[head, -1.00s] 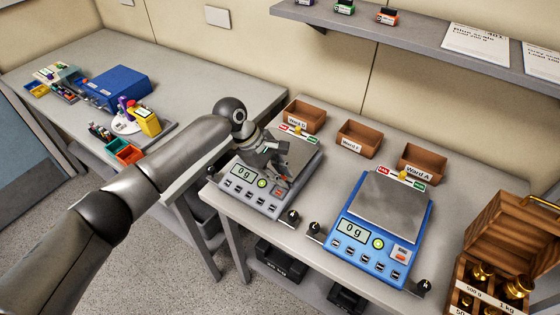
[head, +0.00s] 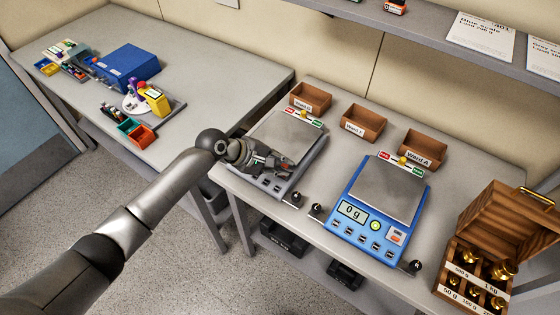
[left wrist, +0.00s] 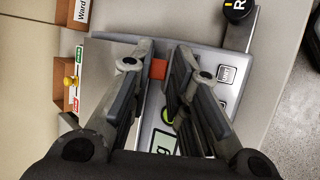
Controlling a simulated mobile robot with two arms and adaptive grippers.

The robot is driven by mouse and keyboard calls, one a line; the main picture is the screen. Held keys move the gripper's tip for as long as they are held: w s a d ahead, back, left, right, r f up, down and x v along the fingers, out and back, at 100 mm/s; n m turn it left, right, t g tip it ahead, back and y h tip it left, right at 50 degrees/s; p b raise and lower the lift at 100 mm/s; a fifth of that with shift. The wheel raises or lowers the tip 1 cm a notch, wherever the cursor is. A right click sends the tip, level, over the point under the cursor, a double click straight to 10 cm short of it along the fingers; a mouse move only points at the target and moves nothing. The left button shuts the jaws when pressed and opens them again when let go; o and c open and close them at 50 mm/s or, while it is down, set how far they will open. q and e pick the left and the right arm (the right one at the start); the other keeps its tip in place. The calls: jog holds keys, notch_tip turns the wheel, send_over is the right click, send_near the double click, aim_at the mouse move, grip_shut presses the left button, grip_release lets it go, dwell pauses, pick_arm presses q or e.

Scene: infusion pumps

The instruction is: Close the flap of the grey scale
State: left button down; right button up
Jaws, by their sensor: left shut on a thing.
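The grey scale (head: 284,135) stands on the right-hand bench, its bare metal plate facing up. It also shows in the left wrist view (left wrist: 211,60). My left gripper (head: 284,164) is low over its front panel and covers the display in the head view. In the left wrist view the two fingers (left wrist: 165,47) lie along the panel with a small orange-red part (left wrist: 158,69) between them, near the display (left wrist: 164,144). The gripper is shut on what appears to be the flap; the fingers hide most of it, so its angle cannot be told. My right gripper is out of view.
A blue scale (head: 385,190) reading 0 g stands to the right. Three wooden trays, one being the Ward A tray (head: 422,148), stand behind. Black knobs (head: 316,209) stand along the front edge. An open wooden weight box (head: 500,225) is at far right.

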pick_arm(q)
jog(key=shift+w+r, duration=0.15)
jog(key=shift+r, duration=0.05)
jog(key=c, duration=1.6)
grip_release()
jog(key=shift+o, duration=0.9)
jog(key=shift+f, duration=0.1)
jog(key=shift+a, duration=0.1)
jog(key=v, duration=1.2)
